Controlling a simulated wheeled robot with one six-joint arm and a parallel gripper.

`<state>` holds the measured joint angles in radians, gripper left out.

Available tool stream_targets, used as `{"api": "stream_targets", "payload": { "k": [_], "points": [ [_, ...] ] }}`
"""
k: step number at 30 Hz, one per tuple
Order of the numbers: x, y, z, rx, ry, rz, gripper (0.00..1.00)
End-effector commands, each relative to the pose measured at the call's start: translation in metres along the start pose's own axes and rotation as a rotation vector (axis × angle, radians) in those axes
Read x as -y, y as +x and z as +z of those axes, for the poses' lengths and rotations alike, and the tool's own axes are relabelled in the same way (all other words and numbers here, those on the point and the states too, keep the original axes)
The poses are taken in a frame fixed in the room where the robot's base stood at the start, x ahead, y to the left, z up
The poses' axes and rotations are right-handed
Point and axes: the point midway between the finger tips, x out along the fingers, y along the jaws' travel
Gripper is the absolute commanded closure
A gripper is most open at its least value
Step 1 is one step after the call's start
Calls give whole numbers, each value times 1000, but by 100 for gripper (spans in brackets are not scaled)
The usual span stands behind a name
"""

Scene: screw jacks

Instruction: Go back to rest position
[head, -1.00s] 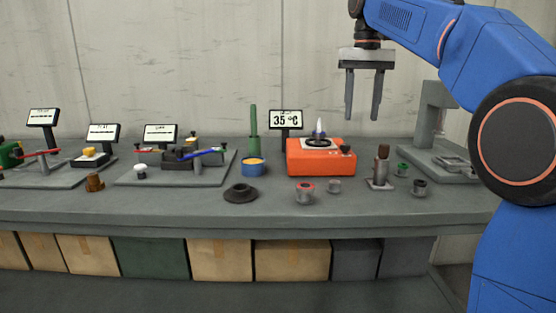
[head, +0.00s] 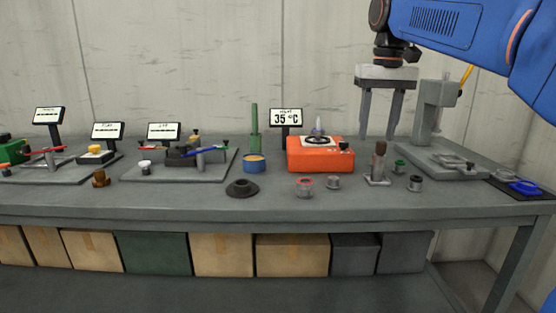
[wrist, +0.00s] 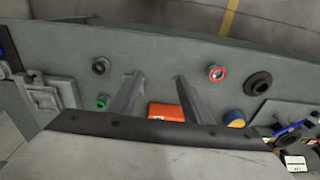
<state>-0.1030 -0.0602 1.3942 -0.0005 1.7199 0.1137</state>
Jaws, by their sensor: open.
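My gripper (head: 380,138) hangs fingers-down in the upper right of the head view, above the bench (head: 330,215). Its two fingers are apart with nothing between them. It is behind and above the small parts, right of the orange heater box (head: 306,160) with its 35 °C display (head: 285,118). In the wrist view my gripper's fingers (wrist: 157,105) are also spread and empty, with the orange box (wrist: 166,112) partly visible between them.
The grey press (head: 435,115) stands at right. A blue tin (head: 254,164), green cylinder (head: 254,135) and dark flanged ring (head: 242,188) are left of the gripper. Fixtures with red and blue levers (head: 204,153) fill the left.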

Motion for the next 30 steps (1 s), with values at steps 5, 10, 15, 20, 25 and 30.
{"api": "stream_targets", "payload": {
  "k": [5, 10, 15, 20, 25, 30],
  "points": [
    [-13, 28, 48, -50, 1, -3, 55],
    [-24, 64, 93, -102, -3, -5, 55],
    [-34, 106, 139, -151, -5, -5, 55],
    [-41, 150, 184, -199, -8, -4, 55],
    [-48, 204, 231, -250, -10, 0, 55],
    [-53, 255, 271, -293, -13, 4, 55]
  ]
}}
